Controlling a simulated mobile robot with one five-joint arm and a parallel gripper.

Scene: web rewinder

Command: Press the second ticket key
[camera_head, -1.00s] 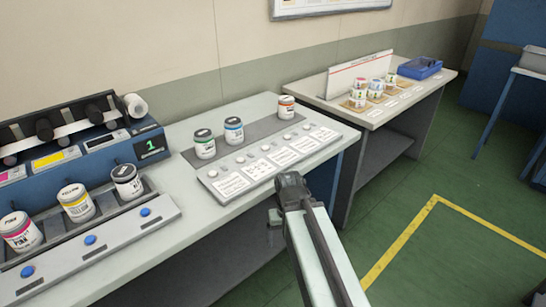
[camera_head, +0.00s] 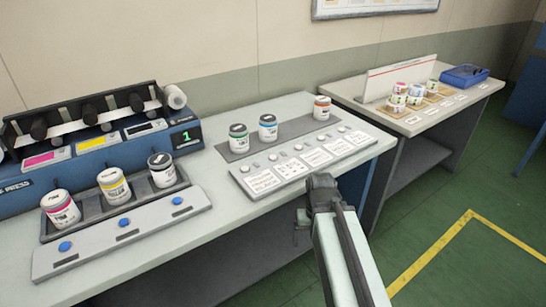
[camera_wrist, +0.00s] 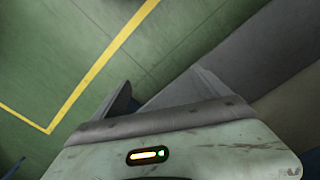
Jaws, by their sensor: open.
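A grey panel (camera_head: 238,174) on the pale bench carries a row of white tickets with a small round key above each. The second ticket (camera_head: 291,168) from the left has its pale key (camera_head: 272,157) just above it, in clear view. In the wrist view my open, empty gripper (camera_wrist: 163,97) points over the green floor, with no key in sight.
Jars, including a green one (camera_head: 239,138) and an orange one (camera_head: 322,108), stand behind the keys. A blue press (camera_head: 95,150) with blue buttons is at left. Green floor lies open.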

